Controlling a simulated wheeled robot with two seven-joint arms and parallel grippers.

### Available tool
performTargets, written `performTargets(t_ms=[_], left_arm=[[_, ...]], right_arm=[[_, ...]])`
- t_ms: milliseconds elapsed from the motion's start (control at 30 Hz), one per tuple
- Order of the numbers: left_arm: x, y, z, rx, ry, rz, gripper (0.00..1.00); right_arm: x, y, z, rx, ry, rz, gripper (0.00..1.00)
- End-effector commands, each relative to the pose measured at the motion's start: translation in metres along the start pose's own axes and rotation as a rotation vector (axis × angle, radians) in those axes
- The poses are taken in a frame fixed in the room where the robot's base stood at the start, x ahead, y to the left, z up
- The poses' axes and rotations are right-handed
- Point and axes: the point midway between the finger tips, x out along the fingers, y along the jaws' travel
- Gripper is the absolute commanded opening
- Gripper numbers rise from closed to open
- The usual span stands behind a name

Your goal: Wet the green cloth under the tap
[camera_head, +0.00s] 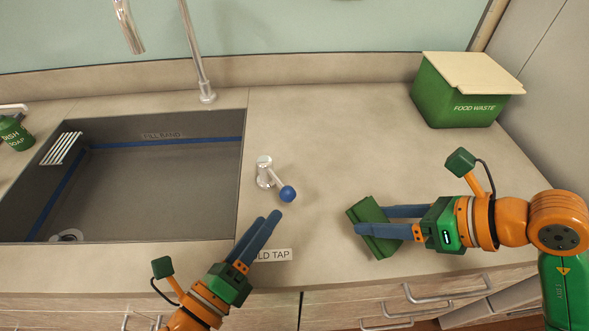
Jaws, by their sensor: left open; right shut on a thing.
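The green cloth (366,212) is held at the right of the counter, folded or bunched between the blue fingers of my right gripper (377,221), which is shut on it. The metal tap spout (128,28) hangs over the back of the sink (165,190), with its post standing on the counter behind. A tap lever (265,171) with a blue ball knob (288,193) stands on the counter right of the sink. My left gripper (267,221) is open and empty, with its fingertips just below the knob and apart from it. No water shows at the spout.
A label reading "LD TAP" (271,255), partly hidden by my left gripper, lies near the counter's front edge. A green food waste bin (460,95) with a lid stands at the back right. A green dish soap bottle (14,132) stands left of the sink. The counter's middle is clear.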

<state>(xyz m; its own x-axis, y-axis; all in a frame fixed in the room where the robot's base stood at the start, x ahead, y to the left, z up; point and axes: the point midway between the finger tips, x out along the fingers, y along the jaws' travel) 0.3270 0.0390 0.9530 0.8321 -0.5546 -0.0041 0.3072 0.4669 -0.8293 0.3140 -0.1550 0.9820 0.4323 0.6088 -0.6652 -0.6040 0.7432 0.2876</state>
Motion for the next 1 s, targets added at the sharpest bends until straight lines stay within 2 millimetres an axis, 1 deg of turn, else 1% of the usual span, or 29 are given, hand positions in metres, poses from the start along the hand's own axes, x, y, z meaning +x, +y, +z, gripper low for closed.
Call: performTargets(t_ms=[167,400,500,600,767,1000], left_arm=[[0.027,-0.005,0.004,0.002,-0.002,-0.005,0.69],[0.076,-0.003,0.002,0.001,-0.002,-0.002,0.69],[0.093,-0.002,0.001,0.001,-0.001,-0.002,0.69],[0.105,-0.002,0.001,0.0,-0.001,-0.001,0.69],[0.114,-0.001,0.0,0.001,0.001,-0.001,0.69],[0.115,-0.001,0.0,0.001,0.001,-0.001,0.69]], right_arm=[[-0.009,0.004,0.009,0.0,0.0,0.0,0.17],[-0.015,0.007,0.016,0.0,0.0,0.0,0.17],[-0.016,0.007,0.017,0.0,0.0,0.0,0.17],[-0.017,0.007,0.018,0.0,0.0,0.0,0.17],[-0.017,0.007,0.018,0.0,0.0,0.0,0.17],[-0.017,0.007,0.018,0.0,0.0,0.0,0.17]])
